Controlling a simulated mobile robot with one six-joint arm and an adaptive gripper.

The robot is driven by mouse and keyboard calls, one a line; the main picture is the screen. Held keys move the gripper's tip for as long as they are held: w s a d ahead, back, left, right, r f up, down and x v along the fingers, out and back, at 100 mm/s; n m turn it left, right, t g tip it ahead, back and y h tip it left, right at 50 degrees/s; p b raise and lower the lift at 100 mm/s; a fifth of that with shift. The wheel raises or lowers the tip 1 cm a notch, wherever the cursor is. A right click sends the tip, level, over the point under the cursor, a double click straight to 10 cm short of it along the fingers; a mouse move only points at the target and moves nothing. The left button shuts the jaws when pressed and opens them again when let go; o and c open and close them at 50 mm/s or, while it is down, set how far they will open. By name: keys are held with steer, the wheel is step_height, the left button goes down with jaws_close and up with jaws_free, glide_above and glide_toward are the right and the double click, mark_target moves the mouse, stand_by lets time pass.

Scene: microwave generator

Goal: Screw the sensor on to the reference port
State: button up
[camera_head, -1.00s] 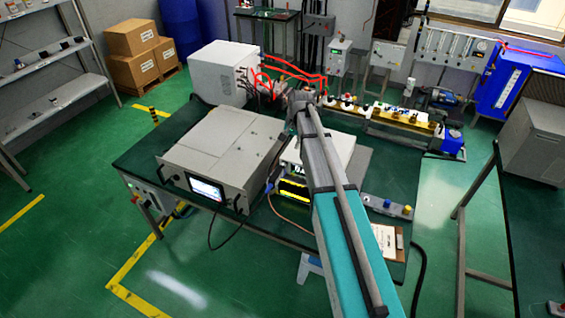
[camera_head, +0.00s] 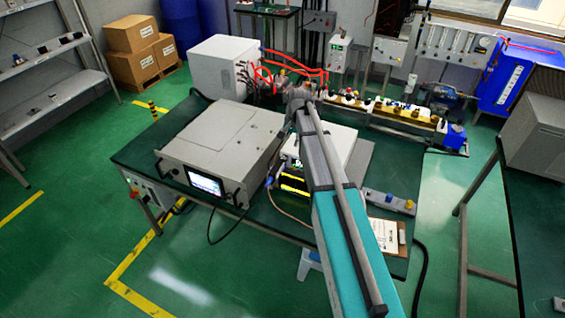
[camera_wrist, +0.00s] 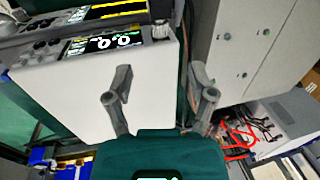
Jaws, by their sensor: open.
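My gripper (camera_wrist: 162,82) is open and empty in the wrist view, above the white top of a meter box (camera_wrist: 120,85). The box has a lit display (camera_wrist: 112,41) with large digits. A small pale fitting (camera_wrist: 160,29) shows at the end of its front panel; I cannot tell whether it is the sensor or the reference port. In the head view my arm covers part of the same white meter (camera_head: 342,143) and hides my gripper. A blue connector (camera_head: 268,182) with a brownish cable is beside the meter's front left.
A large grey instrument (camera_head: 222,145) with a screen stands left of the meter on the green table. A white cabinet (camera_head: 222,68) with red cables is behind. A waveguide bench (camera_head: 385,112) lies back right. A clipboard (camera_head: 385,235) lies at the front right.

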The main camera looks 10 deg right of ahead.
mark_target(283, 158)
steer(key=shift+w+a+f+b, duration=0.2)
steer(key=shift+a+f+b, duration=0.1)
steer(key=shift+f+b, duration=1.45)
steer(key=shift+w+a+f+b, duration=0.2)
steer(key=shift+a+f+b, duration=0.05)
steer(key=shift+f+b, duration=1.45)
steer(key=shift+w+a+f+b, duration=0.2)
steer(key=shift+a+f+b, duration=0.1)
steer(key=shift+f+b, duration=1.45)
steer(key=shift+f, duration=0.15)
